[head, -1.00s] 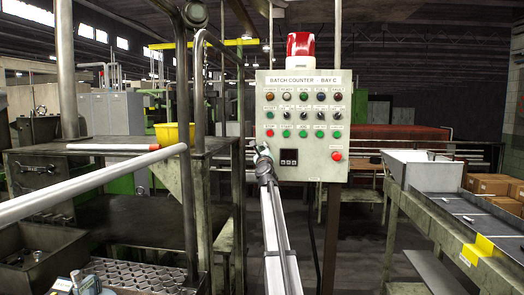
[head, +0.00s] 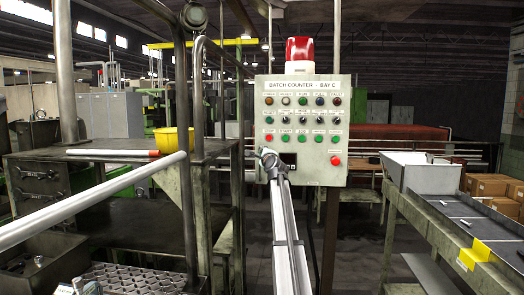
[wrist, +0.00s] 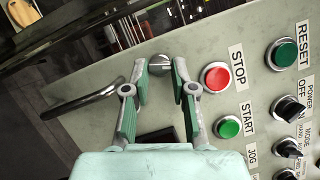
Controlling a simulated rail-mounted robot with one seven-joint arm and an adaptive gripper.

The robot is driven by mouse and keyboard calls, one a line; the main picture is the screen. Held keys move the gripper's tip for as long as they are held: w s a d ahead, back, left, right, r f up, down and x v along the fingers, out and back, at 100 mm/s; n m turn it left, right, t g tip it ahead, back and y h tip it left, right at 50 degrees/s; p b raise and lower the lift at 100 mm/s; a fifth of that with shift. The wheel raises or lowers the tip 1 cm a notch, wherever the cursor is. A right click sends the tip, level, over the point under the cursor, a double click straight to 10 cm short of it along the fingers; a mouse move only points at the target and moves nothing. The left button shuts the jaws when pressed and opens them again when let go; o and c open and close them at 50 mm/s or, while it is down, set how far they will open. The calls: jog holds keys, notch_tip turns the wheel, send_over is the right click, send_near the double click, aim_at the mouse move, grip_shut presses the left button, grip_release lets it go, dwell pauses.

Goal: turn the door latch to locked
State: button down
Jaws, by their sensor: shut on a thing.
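The control cabinet (head: 318,180), labelled "BATCH COUNTER - BAY C", stands upright in the head view. The door latch (wrist: 160,59) is a small round silver knob on the cabinet's face, seen in the wrist view between my fingertips. My gripper (wrist: 161,68) is shut on it, one finger on each side. The fingers hide parts of the knob's sides, and I cannot tell its exact turn angle. In the head view my gripper (head: 268,156) is at the cabinet's left edge, and the latch is hidden there.
The red STOP button (wrist: 215,77) and green START button (wrist: 228,127) are close to my right finger. A curved metal bar (wrist: 85,105) is left of my gripper. A dark display window (head: 289,159) is partly covered by my arm. A parts conveyor (head: 455,215) stands at the right.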

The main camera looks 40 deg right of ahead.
jog(key=n, duration=0.1)
jog(key=n+g+p, duration=0.1)
jog(key=n, duration=0.1)
jog(key=shift+r+n+y, duration=0.3)
jog(key=shift+r+y, duration=0.05)
jog(key=shift+y, duration=0.05)
dwell(0.4)
jog(key=c, duration=0.9)
grip_release()
jog(key=shift+f, duration=0.1)
jog(key=shift+c, duration=0.2)
jog(key=v, duration=1.2)
